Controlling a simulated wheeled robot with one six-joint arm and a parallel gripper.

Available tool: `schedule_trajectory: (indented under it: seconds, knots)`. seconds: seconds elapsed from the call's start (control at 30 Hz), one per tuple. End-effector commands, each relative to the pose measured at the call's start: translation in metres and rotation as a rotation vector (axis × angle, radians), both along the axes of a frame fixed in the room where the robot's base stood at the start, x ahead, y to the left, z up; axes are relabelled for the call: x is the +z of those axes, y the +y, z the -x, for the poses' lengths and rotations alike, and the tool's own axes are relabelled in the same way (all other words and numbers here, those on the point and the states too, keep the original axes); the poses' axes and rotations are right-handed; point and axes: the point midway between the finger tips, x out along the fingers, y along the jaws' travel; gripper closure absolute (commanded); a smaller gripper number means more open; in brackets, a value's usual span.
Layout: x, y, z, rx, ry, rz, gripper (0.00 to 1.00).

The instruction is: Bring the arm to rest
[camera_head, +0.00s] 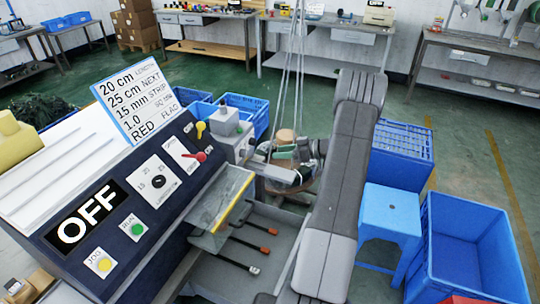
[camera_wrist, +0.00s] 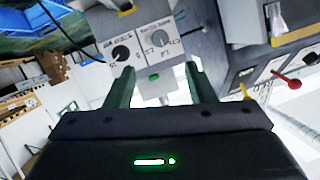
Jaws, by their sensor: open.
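My gripper (camera_wrist: 160,72) shows in the wrist view with its two dark green fingers spread apart and nothing between them. Beyond the fingers is a grey machine box with two round dials (camera_wrist: 140,50). In the head view my grey arm rises at the centre right, in front of the floor and blue bins. I cannot clearly make out the gripper there, among the parts near the arm's far end.
A control panel (camera_head: 110,215) with an OFF display and coloured buttons stands at the left, below a sign (camera_head: 140,92). A clear-covered tray (camera_head: 222,205) is beside it. A blue stool (camera_head: 388,208) and blue bin (camera_head: 465,235) stand at the right. Green floor lies beyond.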

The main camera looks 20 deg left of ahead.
Motion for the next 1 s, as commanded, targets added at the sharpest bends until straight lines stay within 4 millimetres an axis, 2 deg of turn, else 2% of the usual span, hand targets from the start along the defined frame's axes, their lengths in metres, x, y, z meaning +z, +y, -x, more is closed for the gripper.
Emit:
schedule_trajectory:
  seconds: [0.2,0.57,0.77,1.0]
  knots:
    - [0.003,-0.011,0.000,0.000,0.000,-0.001,0.50]
    - [0.002,-0.007,0.000,0.001,0.001,0.000,0.50]
    - [-0.004,0.019,0.002,0.004,0.003,0.000,0.50]
    - [-0.017,0.065,0.002,0.004,0.002,0.000,0.50]
